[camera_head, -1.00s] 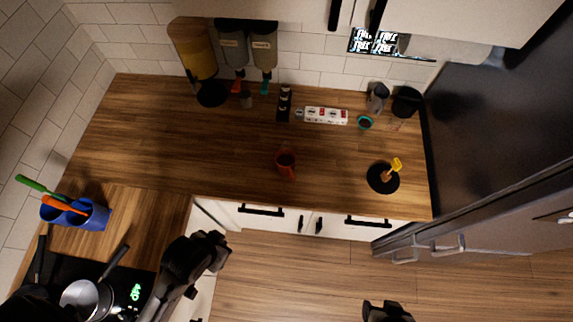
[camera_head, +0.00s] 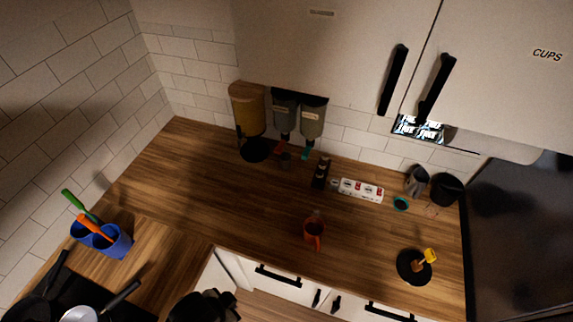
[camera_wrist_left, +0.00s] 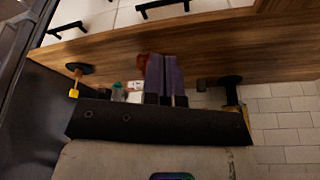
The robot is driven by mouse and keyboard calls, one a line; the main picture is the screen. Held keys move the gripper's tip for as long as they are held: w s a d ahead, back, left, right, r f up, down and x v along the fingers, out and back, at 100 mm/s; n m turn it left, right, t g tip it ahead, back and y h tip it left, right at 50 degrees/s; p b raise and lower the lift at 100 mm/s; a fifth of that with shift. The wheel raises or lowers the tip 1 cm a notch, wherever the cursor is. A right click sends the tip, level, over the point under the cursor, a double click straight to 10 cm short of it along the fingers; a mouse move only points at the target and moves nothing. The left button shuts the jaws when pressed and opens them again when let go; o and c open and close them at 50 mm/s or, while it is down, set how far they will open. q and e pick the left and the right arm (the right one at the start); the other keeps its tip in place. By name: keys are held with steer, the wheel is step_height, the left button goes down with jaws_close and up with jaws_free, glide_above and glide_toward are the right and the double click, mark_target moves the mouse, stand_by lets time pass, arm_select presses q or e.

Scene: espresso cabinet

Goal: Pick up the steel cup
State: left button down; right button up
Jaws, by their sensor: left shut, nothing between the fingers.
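A grey metallic cup (camera_head: 417,181) stands at the back right of the wooden counter, beside a black container; it looks like the steel cup. My left gripper (camera_head: 205,304) is at the bottom of the head view, in front of the counter and well away from both cups. In the left wrist view its fingers (camera_wrist_left: 164,76) are together and empty, partly covering an orange-red mug (camera_wrist_left: 142,64). My right gripper is not in view.
The orange mug (camera_head: 314,232) stands near the counter's front edge. A black round mat (camera_head: 405,268) with a yellow-handled tool lies right. A white power strip (camera_head: 361,190) lies in front of the back wall. A blue utensil holder (camera_head: 115,243) stands left. The counter's left middle is clear.

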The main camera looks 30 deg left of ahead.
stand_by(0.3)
arm_select(q)
steer(key=c, duration=1.5)
jaws_free()
steer(key=o, duration=1.3)
steer(key=shift+c, duration=0.2)
steer(key=shift+w+f, duration=0.1)
